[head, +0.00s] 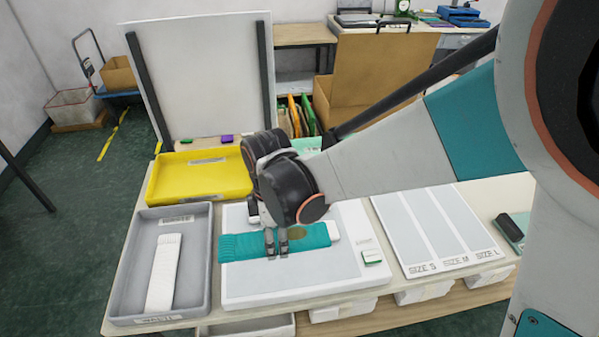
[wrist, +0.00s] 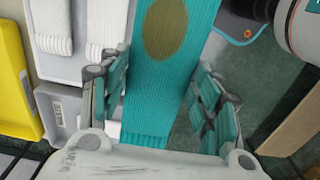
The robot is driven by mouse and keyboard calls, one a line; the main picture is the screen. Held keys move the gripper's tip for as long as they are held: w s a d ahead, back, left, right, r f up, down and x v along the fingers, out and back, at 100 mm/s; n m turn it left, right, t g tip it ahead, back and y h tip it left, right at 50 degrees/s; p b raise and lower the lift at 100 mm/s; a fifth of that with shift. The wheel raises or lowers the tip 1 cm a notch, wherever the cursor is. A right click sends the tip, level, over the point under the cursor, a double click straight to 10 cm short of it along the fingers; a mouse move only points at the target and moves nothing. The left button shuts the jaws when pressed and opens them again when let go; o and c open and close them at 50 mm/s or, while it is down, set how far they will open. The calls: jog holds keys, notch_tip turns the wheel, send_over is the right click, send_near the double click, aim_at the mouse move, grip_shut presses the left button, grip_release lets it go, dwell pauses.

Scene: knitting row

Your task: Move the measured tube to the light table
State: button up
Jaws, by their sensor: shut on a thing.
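A grey tray (head: 129,285) with a white knitted tube (head: 164,272) stands left of the panel. A yellow tray (head: 176,185) is behind it. A size board (head: 427,222) marked S, M and L lies right. A tall white board (head: 202,80) stands at the back.

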aim_at(279, 271)
notch_tip(279, 271, down, 14)
jog(key=b, duration=0.8)
jog(key=shift+w+r, duration=0.1)
jog(key=shift+r, duration=0.15)
jog(key=shift+f, duration=0.1)
jog(key=o, duration=0.9)
notch_tip(279, 271, up, 12)
jog(key=p, duration=0.8)
